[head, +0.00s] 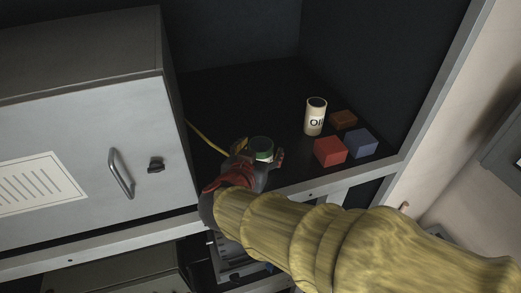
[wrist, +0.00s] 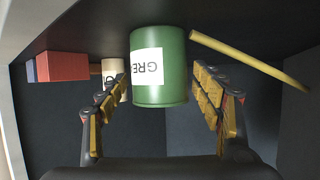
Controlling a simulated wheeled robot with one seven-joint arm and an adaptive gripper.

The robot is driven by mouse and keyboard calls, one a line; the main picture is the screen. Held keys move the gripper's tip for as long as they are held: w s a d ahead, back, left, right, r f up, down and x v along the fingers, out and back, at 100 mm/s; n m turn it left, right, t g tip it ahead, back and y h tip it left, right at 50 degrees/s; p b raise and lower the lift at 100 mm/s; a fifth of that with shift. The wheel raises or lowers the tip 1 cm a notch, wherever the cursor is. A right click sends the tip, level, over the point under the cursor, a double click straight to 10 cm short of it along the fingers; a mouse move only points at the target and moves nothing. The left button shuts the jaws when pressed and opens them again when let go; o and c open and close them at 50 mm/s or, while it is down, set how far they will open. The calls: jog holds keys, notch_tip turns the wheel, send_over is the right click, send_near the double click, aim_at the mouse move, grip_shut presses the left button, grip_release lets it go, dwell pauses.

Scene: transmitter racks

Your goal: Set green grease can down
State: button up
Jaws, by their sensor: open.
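The green grease can (head: 262,145) has a white label and a dark top. It is upright on the dark shelf (head: 225,105), near the front, and its lower part is hidden by my gripper in the head view. In the wrist view, which is upside down, the can (wrist: 172,70) meets the shelf surface at the top of the picture. My gripper (head: 261,155) is open, with one finger on each side of the can. In the wrist view gaps show between the can and the yellow-padded fingers (wrist: 163,98).
A cream oil can (head: 315,118) stands to the right, behind a red block (head: 330,151). A blue block (head: 361,143) and an orange-brown block (head: 343,119) are beside them. A grey cabinet (head: 90,130) bounds the left side.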

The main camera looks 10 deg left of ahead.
jog(key=shift+s+r, duration=0.15)
jog(key=shift+r, duration=0.1)
jog(key=v, duration=1.1)
jog(key=shift+s, duration=0.3)
jog(key=shift+r, duration=0.15)
jog(key=w+d+r+n+y, duration=0.2)
jog(key=w+d+r+y, duration=0.1)
jog(key=w+r+y, duration=0.45)
jog(key=s+d+f+g+h, duration=0.2)
jog(key=s+d+f, duration=0.3)
jog(key=d, duration=0.4)
jog(key=s+d+f+m+g+h, duration=0.1)
jog(key=s+d+f, duration=0.4)
jog(key=d, duration=0.5)
jog(key=s+d+f+g+h, duration=0.4)
jog(key=s+d, duration=0.3)
jog(key=d, duration=0.2)
jog(key=shift+s+d+f+m+g, duration=0.3)
jog(key=shift+s+d+f+g, duration=0.1)
jog(key=shift+f+g, duration=0.1)
